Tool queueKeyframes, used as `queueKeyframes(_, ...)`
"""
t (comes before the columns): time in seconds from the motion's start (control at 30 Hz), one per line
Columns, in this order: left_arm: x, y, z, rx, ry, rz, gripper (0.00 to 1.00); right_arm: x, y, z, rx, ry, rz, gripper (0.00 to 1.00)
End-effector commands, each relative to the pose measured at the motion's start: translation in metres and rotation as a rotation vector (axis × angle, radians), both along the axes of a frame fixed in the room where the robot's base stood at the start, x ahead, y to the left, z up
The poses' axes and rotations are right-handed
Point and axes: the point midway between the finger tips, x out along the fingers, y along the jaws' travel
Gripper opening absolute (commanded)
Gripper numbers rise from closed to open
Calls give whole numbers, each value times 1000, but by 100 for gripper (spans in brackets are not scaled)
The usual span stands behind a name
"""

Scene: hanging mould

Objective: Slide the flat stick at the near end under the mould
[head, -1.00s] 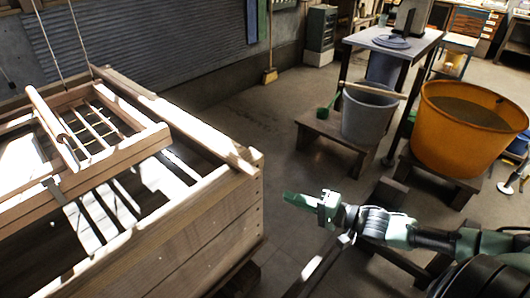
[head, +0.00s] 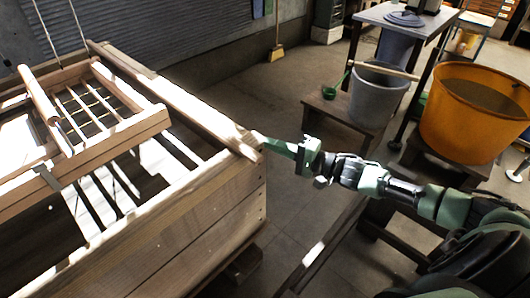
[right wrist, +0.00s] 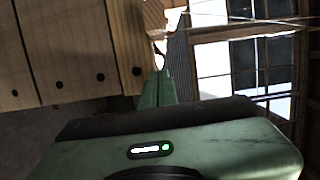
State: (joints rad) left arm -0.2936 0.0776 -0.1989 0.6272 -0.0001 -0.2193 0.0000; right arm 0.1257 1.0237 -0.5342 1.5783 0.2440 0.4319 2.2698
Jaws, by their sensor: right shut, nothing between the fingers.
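The mould (head: 118,133) is a wooden frame with thin slats, hung on cords over the left part of a wooden vat (head: 200,227). A long pale flat piece of wood, which looks like a flat stick (head: 180,98), lies along the vat's far right rim, its near end at the corner. My right gripper (head: 266,142) is shut and empty, its green fingers pointing left at that corner. Contact with the wood cannot be told. In the right wrist view the shut fingers (right wrist: 156,88) point at the vat's corner. My left gripper is not in view.
Several pale slats (head: 105,193) lie across the vat below the mould. An orange tub (head: 455,130) and a grey bucket (head: 375,100) stand on low stools at right. A broom (head: 276,52) leans at the back wall.

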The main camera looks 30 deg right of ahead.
Motion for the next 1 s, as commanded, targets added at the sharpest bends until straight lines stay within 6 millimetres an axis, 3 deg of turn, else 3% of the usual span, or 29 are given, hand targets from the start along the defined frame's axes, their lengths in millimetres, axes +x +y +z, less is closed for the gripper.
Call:
queueKeyframes(0.1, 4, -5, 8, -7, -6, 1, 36, -9, 18, 1, 5, 3, 2, 0)
queueKeyframes(0.3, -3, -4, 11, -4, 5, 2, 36, -14, 33, 0, 3, 2, 2, 0)
queueKeyframes(0.83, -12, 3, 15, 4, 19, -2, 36, -17, 41, 1, 3, 2, 2, 0)
queueKeyframes(1.0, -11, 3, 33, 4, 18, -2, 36, -27, 67, 4, 8, 4, 4, 0)
